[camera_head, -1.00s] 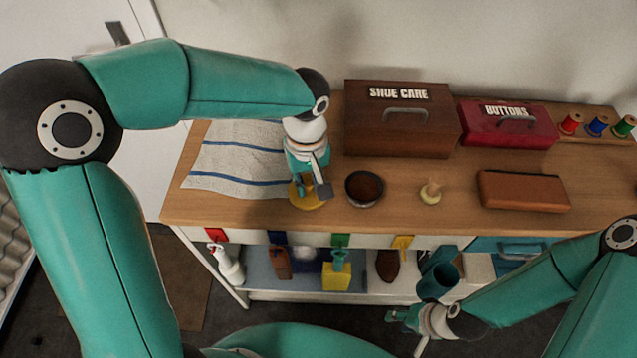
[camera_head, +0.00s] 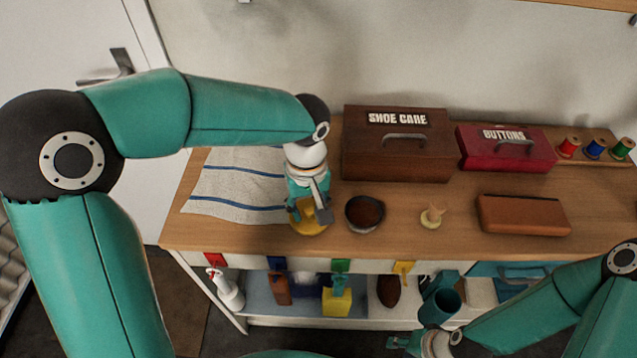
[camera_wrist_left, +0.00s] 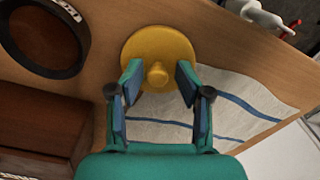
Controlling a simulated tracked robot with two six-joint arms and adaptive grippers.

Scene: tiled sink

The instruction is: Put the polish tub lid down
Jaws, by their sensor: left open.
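The yellow polish tub lid (camera_head: 312,225), a round disc with a small knob, lies on the wooden worktop near its front edge, beside the striped cloth. It also shows in the left wrist view (camera_wrist_left: 158,42). My left gripper (camera_wrist_left: 158,80) is open just over the lid, its fingers on either side of the knob with gaps between. The open polish tub (camera_head: 365,213), dark with brown polish inside, stands to the right of the lid.
A striped cloth (camera_head: 235,183) lies at the left. A brown shoe care box (camera_head: 397,155) and a red buttons box (camera_head: 507,155) stand behind. A small pale brush-like item (camera_head: 432,218) and a brown case (camera_head: 523,215) lie to the right, with bare worktop between them.

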